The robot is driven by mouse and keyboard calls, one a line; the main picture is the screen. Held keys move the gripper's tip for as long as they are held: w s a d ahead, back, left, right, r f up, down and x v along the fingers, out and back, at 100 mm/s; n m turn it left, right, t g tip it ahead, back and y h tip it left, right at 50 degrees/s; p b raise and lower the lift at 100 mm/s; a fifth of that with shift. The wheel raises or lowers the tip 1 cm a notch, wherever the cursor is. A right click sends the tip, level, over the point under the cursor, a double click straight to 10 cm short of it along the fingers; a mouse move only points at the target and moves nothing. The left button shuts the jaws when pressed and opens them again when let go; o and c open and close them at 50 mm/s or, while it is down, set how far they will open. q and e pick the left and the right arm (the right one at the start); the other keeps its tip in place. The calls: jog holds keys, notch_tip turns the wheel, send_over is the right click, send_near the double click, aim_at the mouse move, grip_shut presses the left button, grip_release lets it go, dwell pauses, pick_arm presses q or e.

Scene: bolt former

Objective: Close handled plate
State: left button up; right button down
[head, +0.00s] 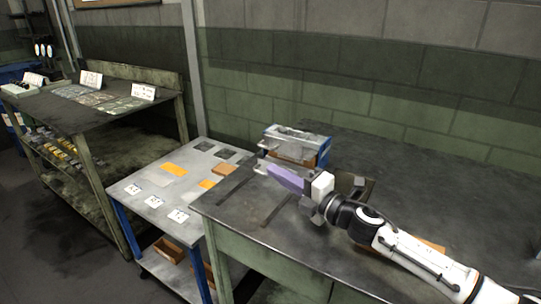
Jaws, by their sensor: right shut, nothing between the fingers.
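My right gripper (285,178) reaches in from the lower right, above the dark metal workbench (235,220). Its fingers look purple and are shut, pointing left and away. A dark metal fixture (362,187) with an upright part stands on the bench just right of and behind the gripper. It may be the handled plate, but my wrist and arm partly hide it, so I cannot tell whether it is open or closed. My left gripper is not in view.
A lower grey cart (150,200) with cards and orange patches adjoins the bench on the left. A shelved table (75,115) stands further left. The bench's back right is clear.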

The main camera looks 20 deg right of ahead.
aim_at(284, 144)
jog(key=x, duration=0.6)
jog(key=shift+a+r, duration=0.1)
jog(key=shift+r, duration=0.05)
jog(key=d, duration=0.1)
jog(key=w+d, duration=0.1)
jog(key=d, duration=0.1)
jog(key=shift+w+r, duration=0.15)
jog(key=shift+w, duration=0.2)
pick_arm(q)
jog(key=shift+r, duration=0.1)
pick_arm(e)
jog(key=shift+w+d, duration=0.15)
jog(key=shift+w, duration=0.05)
